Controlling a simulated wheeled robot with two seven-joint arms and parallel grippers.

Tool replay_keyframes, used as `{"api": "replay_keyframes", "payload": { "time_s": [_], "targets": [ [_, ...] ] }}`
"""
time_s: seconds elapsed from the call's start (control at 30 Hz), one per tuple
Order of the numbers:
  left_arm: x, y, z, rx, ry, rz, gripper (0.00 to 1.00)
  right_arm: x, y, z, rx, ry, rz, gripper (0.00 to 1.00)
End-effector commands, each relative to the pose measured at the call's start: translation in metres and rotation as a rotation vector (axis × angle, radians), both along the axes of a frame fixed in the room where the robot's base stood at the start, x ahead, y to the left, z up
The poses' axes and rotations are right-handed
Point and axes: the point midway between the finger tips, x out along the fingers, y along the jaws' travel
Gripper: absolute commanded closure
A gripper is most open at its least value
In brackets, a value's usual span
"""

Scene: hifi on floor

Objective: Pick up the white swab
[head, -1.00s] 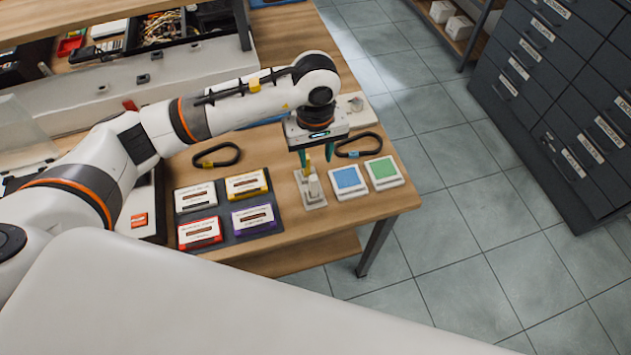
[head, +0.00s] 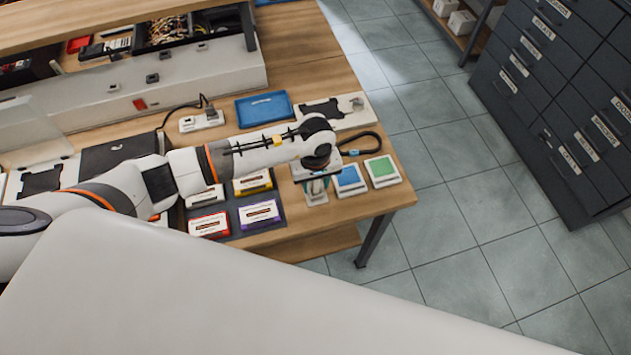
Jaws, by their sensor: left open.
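My left gripper (head: 316,187) points down at the right front part of the wooden table, over a small pale stand (head: 317,200). It is open, and its fingers are around or just above the top of the stand. I cannot make out the white swab clearly; the gripper and wrist cover the top of the stand. A blue-topped white block (head: 349,179) and a green-topped white block (head: 383,170) sit just right of the gripper. My right gripper is not in view.
White, yellow, red and purple labelled cases (head: 260,214) lie on a dark tray left of the gripper. A black loop (head: 361,143), a blue tray (head: 264,108) and a power strip (head: 202,122) lie behind. The table's right edge is close; tiled floor lies beyond.

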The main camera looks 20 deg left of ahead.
Motion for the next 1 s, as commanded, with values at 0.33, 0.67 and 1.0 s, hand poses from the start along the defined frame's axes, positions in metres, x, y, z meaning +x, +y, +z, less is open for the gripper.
{"api": "replay_keyframes", "payload": {
  "time_s": [0.33,0.67,1.0],
  "targets": [
    [0.000,0.000,0.000,-0.001,-0.001,0.000,0.90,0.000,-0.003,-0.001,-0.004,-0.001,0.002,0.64],
    [0.000,0.000,0.001,-0.001,-0.001,0.000,1.00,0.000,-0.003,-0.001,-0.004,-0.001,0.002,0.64],
    [0.002,0.000,0.049,-0.001,-0.008,-0.003,1.00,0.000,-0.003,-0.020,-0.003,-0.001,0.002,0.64]
  ]
}}
